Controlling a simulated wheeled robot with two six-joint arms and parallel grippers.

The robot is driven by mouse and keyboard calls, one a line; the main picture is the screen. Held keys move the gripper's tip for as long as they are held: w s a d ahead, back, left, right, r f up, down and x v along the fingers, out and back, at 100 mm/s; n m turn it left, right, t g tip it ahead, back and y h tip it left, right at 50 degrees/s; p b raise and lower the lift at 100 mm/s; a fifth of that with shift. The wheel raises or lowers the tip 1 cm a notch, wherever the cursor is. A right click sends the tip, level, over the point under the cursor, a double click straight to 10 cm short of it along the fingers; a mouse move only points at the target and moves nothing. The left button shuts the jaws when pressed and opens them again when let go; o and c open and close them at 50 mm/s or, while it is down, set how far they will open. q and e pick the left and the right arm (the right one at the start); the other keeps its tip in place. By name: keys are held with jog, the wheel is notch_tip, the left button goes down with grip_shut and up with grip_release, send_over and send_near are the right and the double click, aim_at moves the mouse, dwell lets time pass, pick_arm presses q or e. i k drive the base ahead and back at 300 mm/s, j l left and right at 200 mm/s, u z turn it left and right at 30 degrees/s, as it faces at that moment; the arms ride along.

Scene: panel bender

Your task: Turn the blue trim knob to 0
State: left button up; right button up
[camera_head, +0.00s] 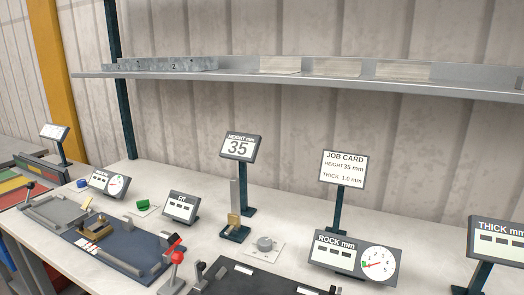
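A small blue round knob (82,184) sits on the bench at the left, beside a panel with a dial (109,184). It is too small to read any mark or setting on it. A grey round knob (265,243) sits on a white plate further right. Neither of my grippers shows in this view.
A dark blue fixture (120,250) and a red-ball lever (178,257) stand at the front left. A HEIGHT display (239,148) reads 35. A job card (344,170), a ROCK dial panel (355,257) and a THICK display (497,240) stand to the right. A shelf (300,80) runs above.

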aim_at(81, 182)
jog(key=j+u, duration=0.1)
jog(key=u, duration=1.15)
